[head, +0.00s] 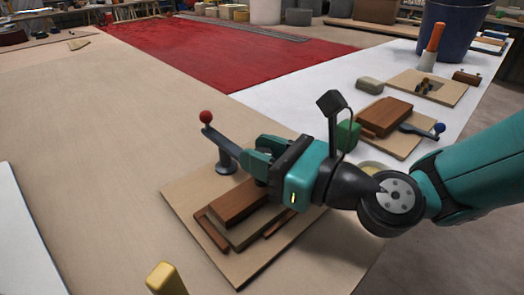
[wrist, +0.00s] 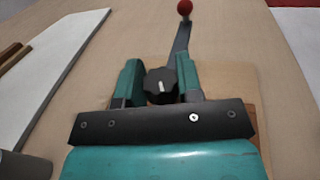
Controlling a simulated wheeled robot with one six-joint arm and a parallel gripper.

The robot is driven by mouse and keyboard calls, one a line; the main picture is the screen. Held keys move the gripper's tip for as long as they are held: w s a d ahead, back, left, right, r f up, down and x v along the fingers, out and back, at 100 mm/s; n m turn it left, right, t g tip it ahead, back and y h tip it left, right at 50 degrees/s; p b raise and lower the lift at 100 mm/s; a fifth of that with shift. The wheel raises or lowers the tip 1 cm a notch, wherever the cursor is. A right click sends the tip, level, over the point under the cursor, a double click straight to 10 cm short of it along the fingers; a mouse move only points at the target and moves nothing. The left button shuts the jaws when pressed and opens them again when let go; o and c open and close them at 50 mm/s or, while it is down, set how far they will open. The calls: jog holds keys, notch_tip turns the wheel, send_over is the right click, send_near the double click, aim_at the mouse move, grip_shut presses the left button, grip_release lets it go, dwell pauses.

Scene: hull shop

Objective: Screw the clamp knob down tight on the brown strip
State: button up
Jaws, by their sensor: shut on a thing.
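A clamp with a grey post, a lever arm (head: 224,143) and a red ball end stands on a wooden board (head: 183,198). A brown strip (head: 236,204) lies on a lighter wooden piece on that board, under the front of my gripper (head: 257,163). In the wrist view, a black lobed knob (wrist: 160,84) sits between the two teal fingers of my gripper (wrist: 160,75), which is shut on it. The lever arm and red ball (wrist: 184,7) extend beyond. In the head view my fingers hide the knob, and its contact with the strip cannot be seen.
A second board with a brown block (head: 385,117) and a blue-ball clamp (head: 440,128) stands to the right. A dark blue bucket (head: 452,30) is at the back right, and a yellow post (head: 165,280) in front.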

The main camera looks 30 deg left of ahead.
jog(key=shift+r+t, duration=0.1)
jog(key=shift+t, duration=0.2)
jog(key=m+t+p, duration=0.1)
jog(key=p, duration=0.1)
jog(key=m+t+p, duration=0.1)
jog(key=t+p, duration=0.1)
jog(key=p, duration=0.1)
jog(key=shift+r+m+t+h, duration=0.3)
jog(key=shift+m, duration=0.1)
jog(key=m+t+p, duration=0.1)
jog(key=p, duration=0.1)
jog(key=m+t+h+p, duration=0.1)
jog(key=t+p, duration=0.1)
jog(key=p, duration=0.1)
jog(key=shift+r+t, duration=0.2)
jog(key=shift+t, duration=0.1)
jog(key=m+t+h+p, duration=0.2)
jog(key=p, duration=0.4)
jog(key=shift+a+t, duration=0.1)
jog(key=shift+t, duration=0.2)
jog(key=m+t+h+p, duration=0.1)
jog(key=m+t+p, duration=0.1)
jog(key=p, duration=0.1)
jog(key=shift+f+h, duration=0.35)
jog(key=shift+h, duration=0.05)
jog(key=shift+p, duration=0.35)
jog(key=shift+f+m+t+h, duration=0.2)
jog(key=shift+m+t+h, duration=0.1)
